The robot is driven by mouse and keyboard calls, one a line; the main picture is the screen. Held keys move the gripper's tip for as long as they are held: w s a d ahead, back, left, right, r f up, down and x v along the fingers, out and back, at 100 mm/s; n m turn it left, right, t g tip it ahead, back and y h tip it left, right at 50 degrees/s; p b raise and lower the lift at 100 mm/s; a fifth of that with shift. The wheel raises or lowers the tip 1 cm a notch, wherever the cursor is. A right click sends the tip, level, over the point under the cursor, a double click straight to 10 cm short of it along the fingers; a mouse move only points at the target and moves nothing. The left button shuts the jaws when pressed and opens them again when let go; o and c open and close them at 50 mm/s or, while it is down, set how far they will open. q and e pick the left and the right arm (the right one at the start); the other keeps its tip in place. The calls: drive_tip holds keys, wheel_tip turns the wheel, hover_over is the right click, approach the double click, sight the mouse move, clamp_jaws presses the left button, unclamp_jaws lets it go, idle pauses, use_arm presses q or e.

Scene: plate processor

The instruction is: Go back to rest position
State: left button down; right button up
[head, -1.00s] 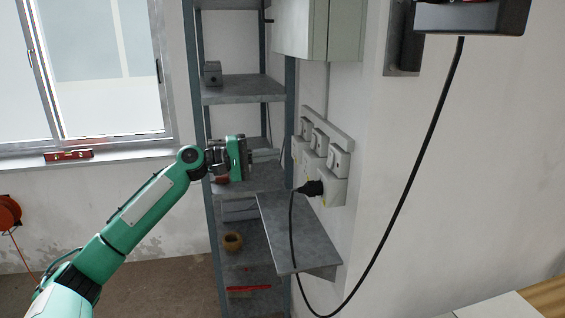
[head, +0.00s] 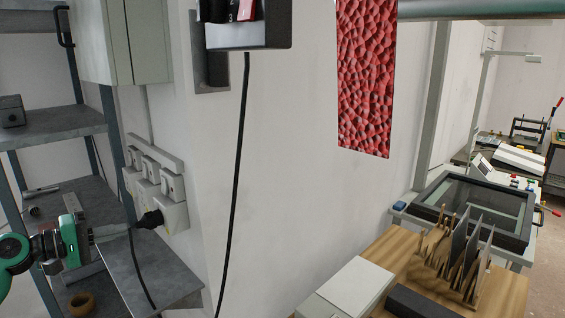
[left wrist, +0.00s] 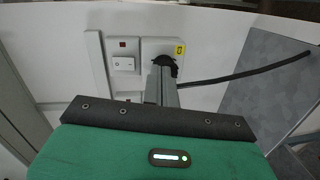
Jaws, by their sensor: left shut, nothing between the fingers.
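My left gripper (head: 122,231) is at the lower left of the head view, its green body in front of the shelf rack. My right gripper is in neither view.
A grey wall shelf (head: 150,272) lies just below the fingers. Grey racks (head: 60,125) stand behind. At right are a wooden table (head: 400,255) with a rack of plates (head: 458,250) and a black-framed tray (head: 478,205).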

use_arm(q)
drive_tip(key=s+d+f+m+g+y, duration=0.1)
drive_tip(key=s+d+f+m+g, duration=0.1)
drive_tip(key=s+d+f, duration=0.55)
drive_tip(key=s+d+f+m+g+y, duration=0.2)
drive_tip(key=d+f+m, duration=0.15)
drive_tip(key=f, duration=0.75)
drive_tip(key=s+d+f+m+g+y, duration=0.1)
drive_tip(key=s+d+f+m+g, duration=0.1)
drive_tip(key=s+d+f, duration=0.6)
drive_tip(key=s+f+m+g+y, duration=0.1)
drive_tip(key=s+f+y, duration=0.3)
drive_tip(key=s, duration=0.4)
drive_tip(key=s+f+m+g+y, duration=0.1)
drive_tip(key=s+f+y, duration=0.2)
drive_tip(key=s, duration=0.6)
wheel_tip(320, 180, down, 30)
drive_tip(key=d+g, duration=0.1)
drive_tip(key=s+a+f+g, duration=0.1)
drive_tip(key=s+f, duration=0.8)
drive_tip(key=f, duration=0.1)
drive_tip(key=s+a+f, duration=0.2)
drive_tip(key=s+f, duration=0.8)
drive_tip(key=f, duration=0.1)
drive_tip(key=shift+s+a+m+g, duration=0.2)
drive_tip(key=shift+a+m+g, duration=0.05)
drive_tip(key=shift+m+g, duration=0.15)
